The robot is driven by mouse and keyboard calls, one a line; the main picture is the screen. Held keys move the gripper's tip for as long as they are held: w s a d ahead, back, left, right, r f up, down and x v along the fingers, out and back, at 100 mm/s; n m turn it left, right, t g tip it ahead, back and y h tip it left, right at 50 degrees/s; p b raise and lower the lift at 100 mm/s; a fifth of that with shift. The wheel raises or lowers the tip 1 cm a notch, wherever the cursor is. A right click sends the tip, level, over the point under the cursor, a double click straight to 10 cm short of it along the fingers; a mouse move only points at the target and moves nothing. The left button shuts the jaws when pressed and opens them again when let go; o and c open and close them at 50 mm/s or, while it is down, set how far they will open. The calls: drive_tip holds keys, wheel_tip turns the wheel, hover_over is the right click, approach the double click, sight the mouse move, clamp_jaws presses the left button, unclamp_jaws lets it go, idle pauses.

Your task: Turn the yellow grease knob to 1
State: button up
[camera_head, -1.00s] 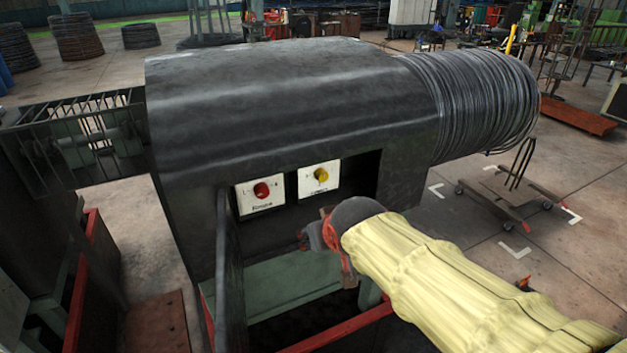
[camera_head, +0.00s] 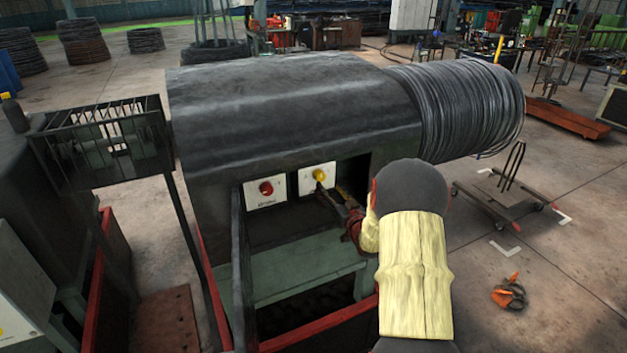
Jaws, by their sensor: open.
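The yellow grease knob (camera_head: 319,174) sits on a white plate (camera_head: 309,187) in the recess of the dark capstan housing. My gripper (camera_head: 322,190) is just below and in front of the knob, pointing up and left at it. The fingertips are small and dark here, and I cannot tell whether they touch the knob. The jaws are open. The lower right of the white plate is partly hidden by my gripper, and the knob's setting is too small to read.
A red knob (camera_head: 266,188) on its own white plate is just left. A dark upright post (camera_head: 240,270) and a green ledge (camera_head: 300,268) stand in front of and below the panel. The housing (camera_head: 290,105) overhangs the recess. A wire coil (camera_head: 465,108) is at right.

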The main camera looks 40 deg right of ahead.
sight(321, 178)
drive_tip(key=shift+b+x, duration=0.55)
drive_tip(key=shift+x, duration=3.3)
drive_tip(key=c, duration=0.3)
drive_tip(key=c, duration=0.8)
drive_tip(key=shift+c, duration=0.3)
